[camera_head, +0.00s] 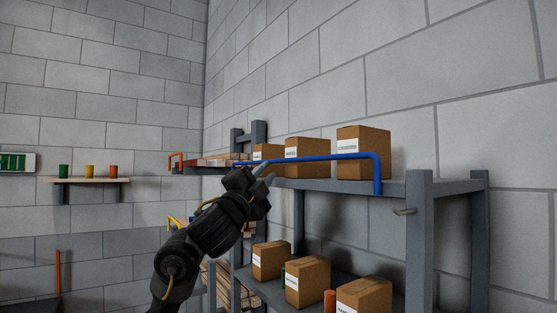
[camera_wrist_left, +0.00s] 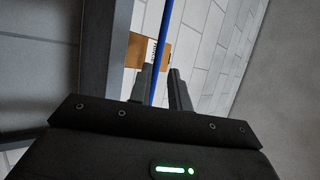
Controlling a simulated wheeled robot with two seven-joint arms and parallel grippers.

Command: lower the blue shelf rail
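The blue shelf rail (camera_head: 330,158) runs along the front of the upper shelf, in front of the boxes. Its right end bends down to the shelf edge. My left gripper (camera_head: 266,173) is at the rail's left part. In the left wrist view, the rail (camera_wrist_left: 163,45) passes between the two fingertips (camera_wrist_left: 161,80), closer to the left finger. The fingers are apart, with a gap showing to the right of the rail. I cannot tell how deep the rail sits between them. My right gripper is in neither view.
Cardboard boxes (camera_head: 308,158) stand on the upper grey shelf (camera_head: 320,184), and more boxes (camera_head: 307,282) on the lower one. A grey post (camera_head: 419,240) with a small peg stands at the right. A wall shelf (camera_head: 90,180) with coloured cups is at the left.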

